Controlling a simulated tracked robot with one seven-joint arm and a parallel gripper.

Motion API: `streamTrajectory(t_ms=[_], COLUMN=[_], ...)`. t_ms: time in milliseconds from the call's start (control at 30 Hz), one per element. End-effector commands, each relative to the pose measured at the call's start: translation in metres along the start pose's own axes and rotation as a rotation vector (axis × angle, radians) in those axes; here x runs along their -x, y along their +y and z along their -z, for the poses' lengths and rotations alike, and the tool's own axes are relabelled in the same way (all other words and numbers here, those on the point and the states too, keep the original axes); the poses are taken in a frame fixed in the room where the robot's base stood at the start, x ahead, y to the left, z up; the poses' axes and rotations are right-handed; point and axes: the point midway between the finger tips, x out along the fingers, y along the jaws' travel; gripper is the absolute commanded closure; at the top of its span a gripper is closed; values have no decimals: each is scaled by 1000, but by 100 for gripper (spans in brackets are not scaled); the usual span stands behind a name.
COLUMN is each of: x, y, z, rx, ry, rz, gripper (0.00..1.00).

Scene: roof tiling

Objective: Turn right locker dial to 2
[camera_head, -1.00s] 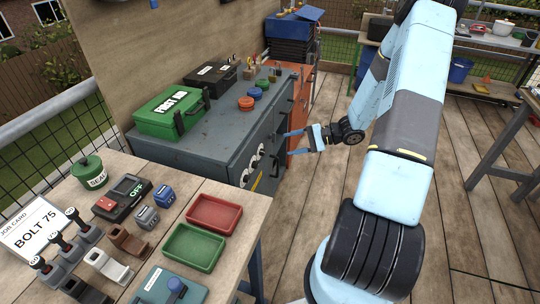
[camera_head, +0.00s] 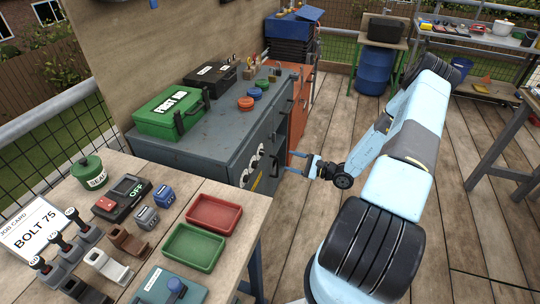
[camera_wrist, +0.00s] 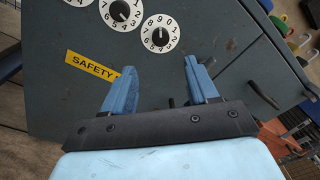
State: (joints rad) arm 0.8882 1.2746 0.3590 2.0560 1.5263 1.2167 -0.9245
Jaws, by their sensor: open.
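The grey locker (camera_head: 225,150) has white numbered dials with black knobs on its front. The right dial (camera_wrist: 160,33) is the nearest to my fingers in the wrist view; its fine pointer setting is too small to read surely. The middle dial (camera_wrist: 120,12) is up and left of it, and a third is cut off at the top edge. In the head view the right dial (camera_head: 262,150) is the farthest along the row. My gripper (camera_head: 296,164) is open and empty, in front of the locker face and apart from it. Its two blue fingers (camera_wrist: 160,67) appear just below the right dial.
A yellow SAFETY label (camera_wrist: 90,80) is below the dials. A green first aid box (camera_head: 170,112) and a black case (camera_head: 211,76) lie on the locker top. An orange cabinet (camera_head: 300,115) stands beyond it. The workbench (camera_head: 225,190) with trays is close in front.

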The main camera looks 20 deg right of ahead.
Motion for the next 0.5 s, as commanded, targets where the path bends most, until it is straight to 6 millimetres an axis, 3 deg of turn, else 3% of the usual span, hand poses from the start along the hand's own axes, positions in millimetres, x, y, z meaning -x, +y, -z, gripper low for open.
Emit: streamTrajectory(t_ms=[500], x=[-88], y=[0], z=[-1], rx=[1], ry=[-3], rz=[-2], gripper=[41])
